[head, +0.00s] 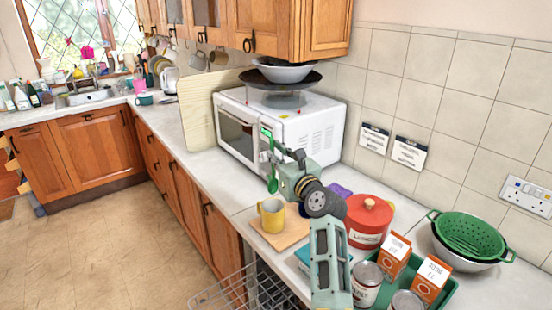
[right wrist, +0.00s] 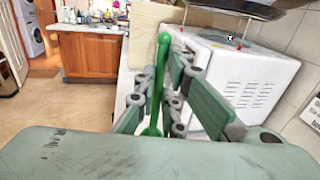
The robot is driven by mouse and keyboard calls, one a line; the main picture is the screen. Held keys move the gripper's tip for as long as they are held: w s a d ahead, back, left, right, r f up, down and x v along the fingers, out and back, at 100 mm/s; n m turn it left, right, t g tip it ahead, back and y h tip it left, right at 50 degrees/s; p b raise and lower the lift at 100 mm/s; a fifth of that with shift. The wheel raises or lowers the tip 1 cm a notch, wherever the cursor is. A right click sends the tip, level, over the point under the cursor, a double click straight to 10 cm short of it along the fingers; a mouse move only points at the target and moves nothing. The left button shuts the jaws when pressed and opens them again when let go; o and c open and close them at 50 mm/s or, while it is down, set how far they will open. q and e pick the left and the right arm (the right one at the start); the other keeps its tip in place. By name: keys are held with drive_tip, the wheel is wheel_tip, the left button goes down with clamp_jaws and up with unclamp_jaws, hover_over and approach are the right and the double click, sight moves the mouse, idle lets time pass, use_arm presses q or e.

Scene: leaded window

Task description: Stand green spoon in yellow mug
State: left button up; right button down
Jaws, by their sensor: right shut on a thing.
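The green spoon (head: 272,184) hangs upright, bowl down, in my right gripper (head: 279,160). Its bowl shows just above and behind the yellow mug's rim in the head view, apart from the mug in the picture. The mug cannot be made out there. My left gripper is not in view.
The wooden board (head: 291,234) lies near the counter's front edge. A white microwave (head: 310,127) stands behind. A red canister (head: 368,222), cartons (head: 395,254), cans and a green colander (head: 470,234) crowd the right. The counter left of the board is clear.

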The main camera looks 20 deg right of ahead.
sight(273, 182)
drive_tip(key=shift+f+b, duration=3.15)
drive_tip(key=shift+f, duration=1.8)
drive_tip(key=c, duration=1.8)
unclamp_jaws()
drive_tip(key=shift+o, duration=0.2)
drive_tip(key=shift+r, duration=0.15)
wheel_tip(273, 182, up, 10)
drive_tip(key=shift+f, duration=0.25)
